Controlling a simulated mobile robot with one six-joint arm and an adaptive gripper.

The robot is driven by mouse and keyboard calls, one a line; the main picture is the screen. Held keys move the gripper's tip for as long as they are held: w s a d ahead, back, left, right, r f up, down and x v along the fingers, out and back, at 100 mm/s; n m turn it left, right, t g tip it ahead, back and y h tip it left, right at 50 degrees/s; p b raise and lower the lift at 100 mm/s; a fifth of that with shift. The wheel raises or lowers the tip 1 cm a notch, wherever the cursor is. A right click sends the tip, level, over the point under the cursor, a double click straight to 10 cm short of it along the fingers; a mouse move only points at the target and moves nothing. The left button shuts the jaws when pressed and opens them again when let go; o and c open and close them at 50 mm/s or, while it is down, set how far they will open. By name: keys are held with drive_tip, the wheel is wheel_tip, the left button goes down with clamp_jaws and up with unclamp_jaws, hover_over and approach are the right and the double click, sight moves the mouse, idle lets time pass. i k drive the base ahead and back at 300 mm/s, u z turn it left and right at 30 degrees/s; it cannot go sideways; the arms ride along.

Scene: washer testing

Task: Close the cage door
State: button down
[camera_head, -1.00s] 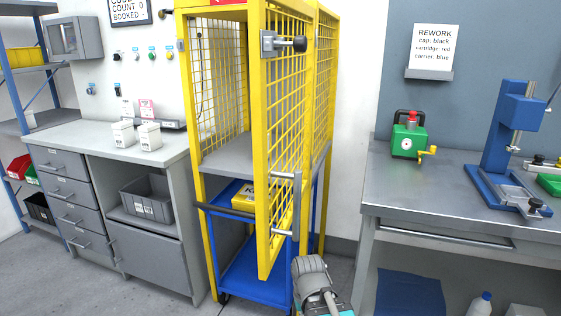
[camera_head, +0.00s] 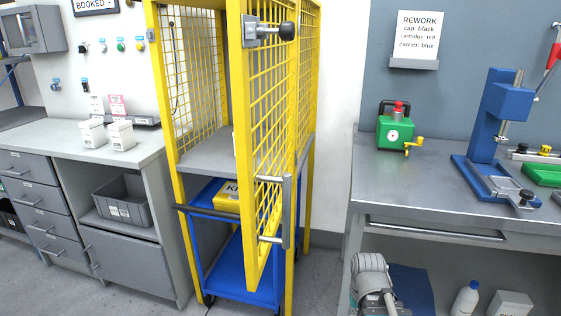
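The yellow mesh cage door (camera_head: 270,120) stands open, swung out toward me from the yellow cage frame (camera_head: 165,110). It has a vertical grey pull handle (camera_head: 287,212) on its lower part and a latch with a black knob (camera_head: 270,31) near the top. The cage opening is to the left of the door. A piece of my arm shows at the bottom, right of the door and apart from it. My gripper's fingers are not in the picture.
A blue cart (camera_head: 240,272) with a yellow box (camera_head: 227,195) stands inside the cage, under a grey shelf. A grey workbench (camera_head: 430,190) with a green device (camera_head: 395,132) stands at the right. A counter with drawers (camera_head: 30,178) stands at the left.

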sight(238, 20)
drive_tip(key=z, duration=1.25)
drive_tip(key=k, duration=0.75)
drive_tip(key=u, duration=1.5)
